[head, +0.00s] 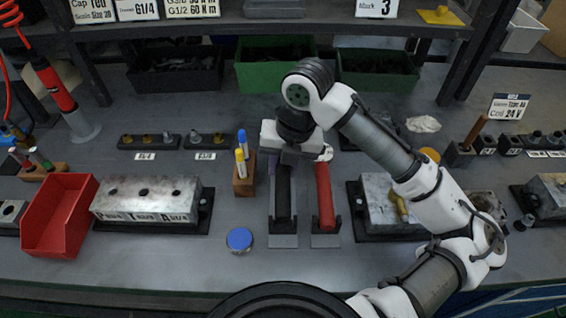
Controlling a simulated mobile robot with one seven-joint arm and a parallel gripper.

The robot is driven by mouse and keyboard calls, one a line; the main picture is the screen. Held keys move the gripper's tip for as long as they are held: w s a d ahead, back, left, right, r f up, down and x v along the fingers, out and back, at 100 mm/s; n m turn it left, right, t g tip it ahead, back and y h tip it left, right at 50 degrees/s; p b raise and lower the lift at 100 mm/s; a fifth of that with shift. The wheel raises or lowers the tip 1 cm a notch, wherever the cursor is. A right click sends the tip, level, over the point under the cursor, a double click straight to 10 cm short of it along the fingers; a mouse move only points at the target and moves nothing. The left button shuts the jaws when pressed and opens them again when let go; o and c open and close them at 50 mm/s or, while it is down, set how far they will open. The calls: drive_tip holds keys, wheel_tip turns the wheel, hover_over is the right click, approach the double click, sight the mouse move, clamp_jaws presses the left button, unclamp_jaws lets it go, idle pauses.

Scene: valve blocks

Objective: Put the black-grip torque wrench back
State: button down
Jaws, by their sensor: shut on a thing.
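The black-grip torque wrench (283,193) lies lengthwise, with its grip end between the uprights of the left grey cradle (284,240). Whether it rests fully on the cradle or hangs just above it, I cannot tell. My gripper (288,160) points down over the wrench's far part and is shut on it. The gripper body hides the far end of the wrench and the fingertips. A red-grip wrench (325,197) lies in the matching right cradle (326,240), close beside it.
A wooden block with markers (243,185) stands just left of the cradles, and a blue-lidded tin (239,239) sits in front. Valve blocks (145,200) flank both sides. A red bin (58,222) is at left. The front bench strip is mostly clear.

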drive_tip(key=shift+f+b, duration=0.8)
drive_tip(key=shift+f, duration=0.2)
drive_tip(key=shift+f+b, duration=0.6)
drive_tip(key=shift+f, duration=0.05)
drive_tip(key=c, duration=1.1)
unclamp_jaws()
drive_tip(key=shift+o, duration=0.2)
wheel_tip(320, 180, up, 14)
drive_tip(key=d, duration=0.2)
drive_tip(key=shift+s+d+f, duration=0.2)
drive_tip(key=shift+s+d, duration=0.05)
drive_tip(key=shift+f, duration=0.1)
